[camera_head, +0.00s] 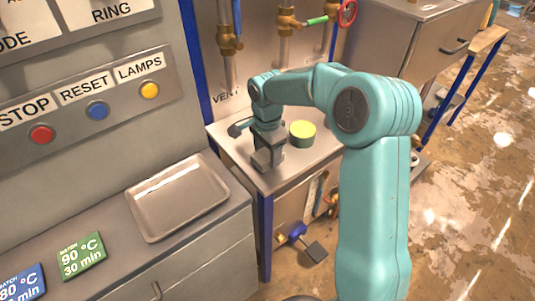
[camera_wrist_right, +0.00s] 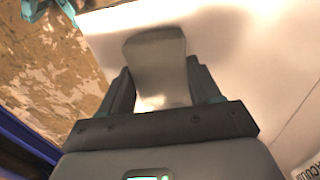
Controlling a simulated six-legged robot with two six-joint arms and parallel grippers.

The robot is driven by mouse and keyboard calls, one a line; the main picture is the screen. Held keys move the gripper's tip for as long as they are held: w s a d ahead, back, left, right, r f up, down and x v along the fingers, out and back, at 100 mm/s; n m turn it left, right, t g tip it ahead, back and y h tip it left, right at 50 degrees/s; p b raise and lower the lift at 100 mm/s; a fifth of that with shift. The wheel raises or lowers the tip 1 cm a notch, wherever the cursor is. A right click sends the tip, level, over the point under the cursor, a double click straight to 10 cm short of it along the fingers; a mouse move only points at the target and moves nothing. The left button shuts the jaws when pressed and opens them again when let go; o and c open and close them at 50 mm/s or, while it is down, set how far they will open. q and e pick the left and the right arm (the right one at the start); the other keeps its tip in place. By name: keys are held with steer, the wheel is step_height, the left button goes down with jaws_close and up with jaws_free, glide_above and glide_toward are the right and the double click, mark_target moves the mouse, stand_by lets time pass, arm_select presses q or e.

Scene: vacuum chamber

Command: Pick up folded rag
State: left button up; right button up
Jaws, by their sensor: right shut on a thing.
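The folded rag (camera_wrist_right: 155,52) looks like a small grey pad with rounded corners in the right wrist view. It lies between the two dark fingers of my right gripper (camera_wrist_right: 160,85), which is shut on it. In the head view my right gripper (camera_head: 268,160) points down at the front part of the metal bench top (camera_head: 238,143). There the rag is hard to tell from the dark fingers. Whether it still touches the bench top is not clear. My left gripper is not in view.
A round green tin (camera_head: 302,133) with a yellow-green top stands close to the right of my gripper. Pipes with brass valves (camera_head: 229,40) rise behind. An empty metal tray (camera_head: 180,198) lies on the left counter near the STOP, RESET and LAMPS buttons (camera_head: 97,110).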

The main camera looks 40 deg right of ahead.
mark_target(268, 154)
step_height(268, 154, up, 20)
steer(key=p, duration=0.2)
steer(key=shift+f, duration=0.15)
steer(key=o, duration=0.3)
steer(key=shift+c, duration=0.9)
steer(key=shift+s, duration=0.15)
